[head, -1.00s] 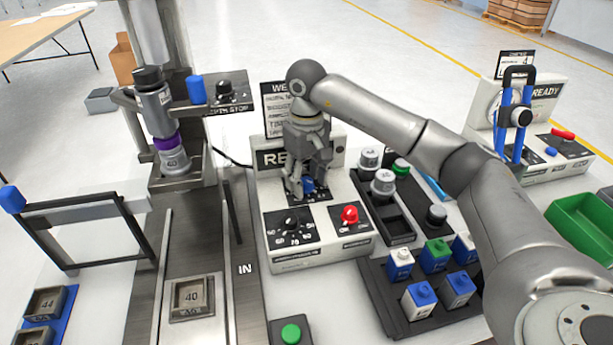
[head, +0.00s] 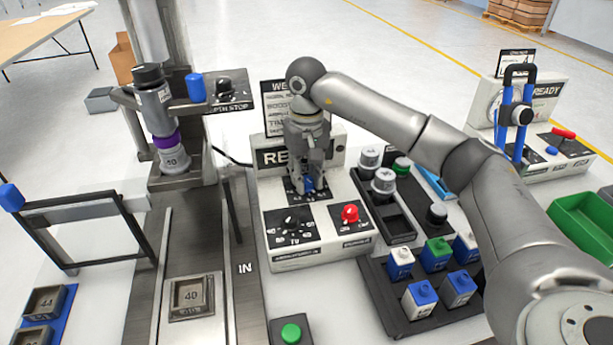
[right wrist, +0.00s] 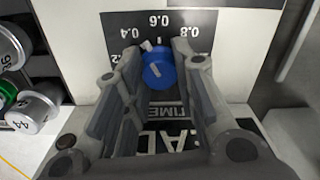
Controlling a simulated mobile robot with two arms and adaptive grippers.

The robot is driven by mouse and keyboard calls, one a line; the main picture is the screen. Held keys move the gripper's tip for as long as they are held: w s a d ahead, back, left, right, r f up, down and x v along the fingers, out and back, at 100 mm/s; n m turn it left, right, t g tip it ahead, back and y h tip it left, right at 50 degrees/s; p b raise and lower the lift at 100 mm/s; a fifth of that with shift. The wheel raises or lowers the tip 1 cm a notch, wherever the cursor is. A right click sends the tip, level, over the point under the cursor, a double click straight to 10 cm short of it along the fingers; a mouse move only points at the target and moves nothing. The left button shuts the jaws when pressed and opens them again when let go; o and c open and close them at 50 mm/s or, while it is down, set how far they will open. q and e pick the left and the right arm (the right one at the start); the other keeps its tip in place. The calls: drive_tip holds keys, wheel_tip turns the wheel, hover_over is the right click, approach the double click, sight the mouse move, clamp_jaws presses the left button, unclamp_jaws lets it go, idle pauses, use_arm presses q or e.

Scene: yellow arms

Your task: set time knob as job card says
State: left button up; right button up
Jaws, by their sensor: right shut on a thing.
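The time knob is blue, on a black dial plate of the white control box (head: 284,262). In the right wrist view the blue knob (right wrist: 158,70) sits between my fingers, with 0.4, 0.6 and 0.8 printed around it. My left gripper is out of view.
A black-pointer dial (head: 291,222) and a red knob (head: 349,213) sit in front on the same box. A black rack (head: 402,222) with grey cylinders and a tray of blue, white and green blocks stand close on the right. A press column stands left.

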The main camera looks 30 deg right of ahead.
sight(306, 179)
drive_tip(key=m, duration=1.3)
drive_tip(key=shift+b, duration=0.3)
idle(0.4)
drive_tip(key=o, duration=1)
drive_tip(key=shift+o, duration=0.2)
wheel_tip(306, 179, up, 12)
